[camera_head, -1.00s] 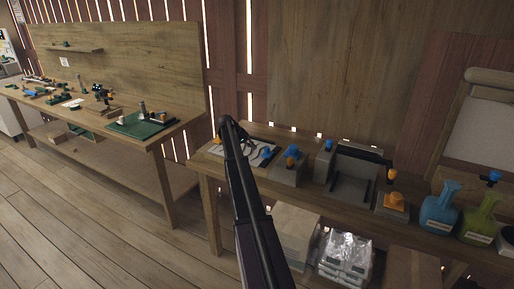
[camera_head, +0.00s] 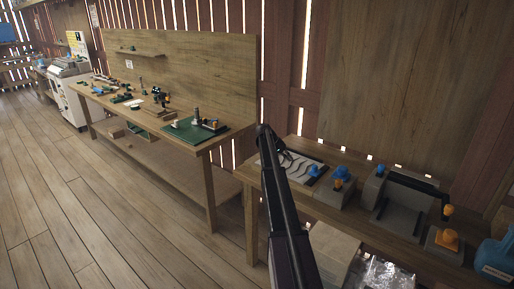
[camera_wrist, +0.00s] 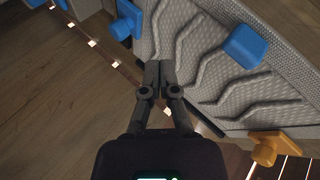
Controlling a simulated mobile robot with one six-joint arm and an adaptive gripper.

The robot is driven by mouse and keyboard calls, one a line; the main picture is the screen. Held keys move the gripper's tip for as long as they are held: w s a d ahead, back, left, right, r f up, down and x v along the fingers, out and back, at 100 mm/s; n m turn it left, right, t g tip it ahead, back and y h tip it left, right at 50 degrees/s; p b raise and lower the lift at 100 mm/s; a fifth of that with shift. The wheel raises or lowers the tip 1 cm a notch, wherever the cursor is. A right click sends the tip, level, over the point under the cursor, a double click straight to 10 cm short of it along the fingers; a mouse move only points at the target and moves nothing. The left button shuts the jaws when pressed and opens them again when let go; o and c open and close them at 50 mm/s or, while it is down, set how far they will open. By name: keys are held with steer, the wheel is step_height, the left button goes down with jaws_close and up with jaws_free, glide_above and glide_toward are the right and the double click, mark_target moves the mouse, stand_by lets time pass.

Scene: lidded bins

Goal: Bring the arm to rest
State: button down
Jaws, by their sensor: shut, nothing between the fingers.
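My arm, a long dark link, rises from the lower middle of the head view toward the left end of the right-hand bench. My gripper (camera_wrist: 158,68) is in the wrist view with its two grey fingers together and nothing between them. The fingers lie over the edge of a pale grey panel with wavy ridges (camera_wrist: 225,55); I cannot tell how far above it they are.
A longer workbench (camera_head: 228,138) with a green mat (camera_head: 190,133) stands left. The wooden floor (camera_head: 90,215) is clear.

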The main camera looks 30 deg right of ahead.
steer(key=s+a+n+t+y+p, duration=0.15)
steer(key=s+a, duration=0.45)
steer(key=a, duration=0.8)
steer(key=s+a+f+n+t+y, duration=0.1)
steer(key=s+a+n, duration=0.35)
steer(key=a, duration=0.85)
steer(key=s+a+n+t+y+p, duration=0.15)
steer(key=s+a, duration=0.55)
steer(key=a, duration=0.7)
steer(key=s+a+n+y, duration=0.2)
steer(key=s+a+y, duration=0.1)
steer(key=s+a, duration=1)
steer(key=shift+a+t+p, duration=0.3)
steer(key=shift+a+p, duration=0.15)
steer(key=shift+a, duration=0.35)
steer(key=shift+r, duration=0.1)
